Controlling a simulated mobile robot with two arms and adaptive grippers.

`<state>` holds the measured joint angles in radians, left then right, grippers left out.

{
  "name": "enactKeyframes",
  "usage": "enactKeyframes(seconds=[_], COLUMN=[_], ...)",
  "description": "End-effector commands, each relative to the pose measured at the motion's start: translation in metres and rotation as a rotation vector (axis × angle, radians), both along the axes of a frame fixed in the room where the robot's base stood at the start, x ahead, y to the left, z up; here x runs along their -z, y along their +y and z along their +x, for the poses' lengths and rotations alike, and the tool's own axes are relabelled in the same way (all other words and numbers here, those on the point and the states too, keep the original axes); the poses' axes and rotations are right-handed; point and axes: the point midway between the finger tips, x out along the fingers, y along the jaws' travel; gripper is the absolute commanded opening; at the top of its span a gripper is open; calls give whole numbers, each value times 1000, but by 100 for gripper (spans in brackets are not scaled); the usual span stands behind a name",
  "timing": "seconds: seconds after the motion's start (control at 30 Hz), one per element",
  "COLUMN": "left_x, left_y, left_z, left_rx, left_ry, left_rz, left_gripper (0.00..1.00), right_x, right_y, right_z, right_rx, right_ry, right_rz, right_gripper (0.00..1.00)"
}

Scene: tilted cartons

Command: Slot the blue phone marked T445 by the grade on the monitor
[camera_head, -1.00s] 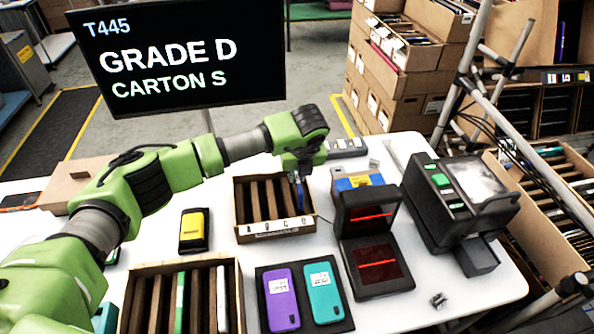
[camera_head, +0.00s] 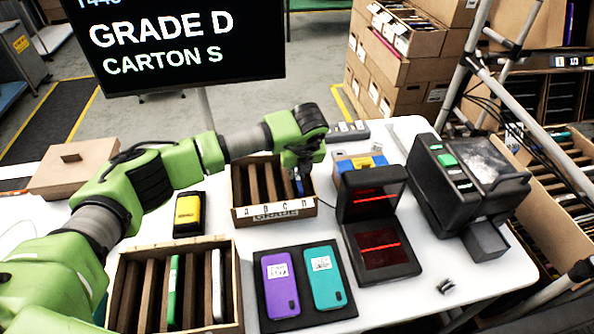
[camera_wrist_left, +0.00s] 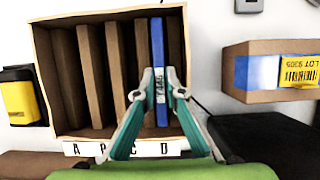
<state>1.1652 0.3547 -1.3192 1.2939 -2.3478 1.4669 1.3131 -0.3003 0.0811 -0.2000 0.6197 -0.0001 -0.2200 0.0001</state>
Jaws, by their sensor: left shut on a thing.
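The monitor (camera_head: 185,45) reads GRADE D and CARTON S; its top line is partly cut off. My left gripper (camera_head: 300,165) is over the right end of a small tilted carton with wooden dividers (camera_head: 238,190). In the left wrist view the gripper (camera_wrist_left: 161,88) is shut on the blue phone (camera_wrist_left: 158,50), which stands on edge in the carton's rightmost slot, above the letter D on the front strip (camera_wrist_left: 125,149). The phone's label is too small to read surely. In the head view only a blue sliver of the phone (camera_head: 299,187) shows. My right gripper is out of view.
A larger slotted carton (camera_head: 236,255) holding phones stands at front left. A dark tray (camera_head: 303,250) holds a purple and a teal phone. A red-lit scanner (camera_head: 385,262), a printer (camera_head: 465,180) and a box with a blue and yellow label (camera_head: 360,163) are to the right.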

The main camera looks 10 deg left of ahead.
Motion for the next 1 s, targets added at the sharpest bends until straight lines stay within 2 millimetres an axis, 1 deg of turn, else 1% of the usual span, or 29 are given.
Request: enactKeyframes(seconds=[0.53, 1.0], left_x=[0, 3], left_y=[0, 0], left_z=[0, 0], left_rx=[0, 0], left_ry=[-1, -1], left_rz=[0, 0], left_gripper=[0, 0], right_x=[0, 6], right_y=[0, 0], right_z=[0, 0], right_rx=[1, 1], right_ry=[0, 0], right_rz=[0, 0], right_gripper=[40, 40])
